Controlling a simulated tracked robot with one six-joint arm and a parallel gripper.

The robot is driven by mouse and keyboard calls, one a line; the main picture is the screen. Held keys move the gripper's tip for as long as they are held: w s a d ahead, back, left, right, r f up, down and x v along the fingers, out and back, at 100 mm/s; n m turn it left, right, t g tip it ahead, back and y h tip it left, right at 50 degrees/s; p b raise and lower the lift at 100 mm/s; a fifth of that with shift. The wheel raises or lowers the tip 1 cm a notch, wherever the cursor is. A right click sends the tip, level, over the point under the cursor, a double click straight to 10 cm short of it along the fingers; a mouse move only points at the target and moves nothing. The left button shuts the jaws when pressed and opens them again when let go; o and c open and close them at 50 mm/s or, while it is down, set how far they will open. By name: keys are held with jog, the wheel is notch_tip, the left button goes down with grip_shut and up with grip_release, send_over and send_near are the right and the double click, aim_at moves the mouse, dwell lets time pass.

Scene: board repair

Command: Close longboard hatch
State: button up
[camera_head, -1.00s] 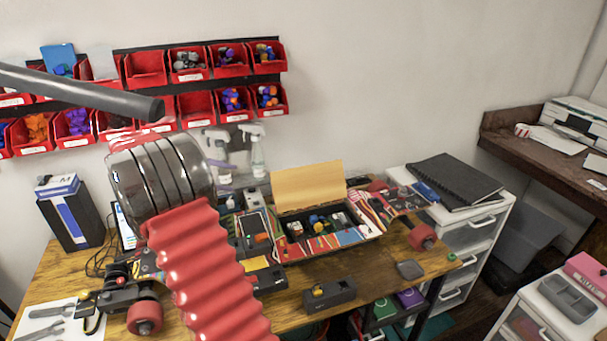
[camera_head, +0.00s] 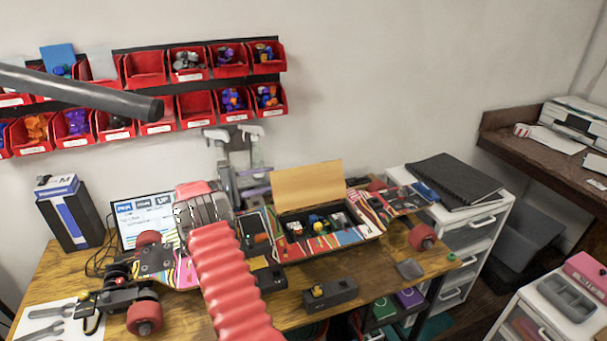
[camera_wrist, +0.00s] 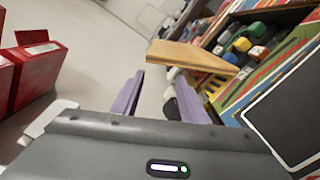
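The longboard (camera_head: 395,199) lies across the workbench with red wheels at its ends. Its hatch lid (camera_head: 307,187) is tan and stands open, tilted up at the back of a compartment (camera_head: 330,240) holding small coloured parts. In the wrist view the lid (camera_wrist: 190,55) appears edge-on, beyond my fingers, with the coloured parts (camera_wrist: 245,45) to its right. My gripper (camera_head: 257,181) is left of the lid, near the wall side of the board. In the wrist view my gripper (camera_wrist: 160,95) has two purple fingers spread apart with nothing between them. It appears apart from the lid.
A monitor (camera_head: 145,217) and a blue-black box (camera_head: 68,213) stand at left. A small black block (camera_head: 330,293) lies in front of the board. White drawers (camera_head: 470,235) stand at right.

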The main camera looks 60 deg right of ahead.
aim_at(305, 173)
dwell(0.4)
jog(key=x, duration=1.3)
jog(key=shift+s+d+f, duration=0.1)
jog(key=shift+s+d, duration=0.15)
jog(key=shift+c, duration=0.2)
grip_shut()
jog(key=shift+w+a, duration=0.1)
jog(key=shift+a, duration=0.2)
jog(key=shift+s+d, duration=0.25)
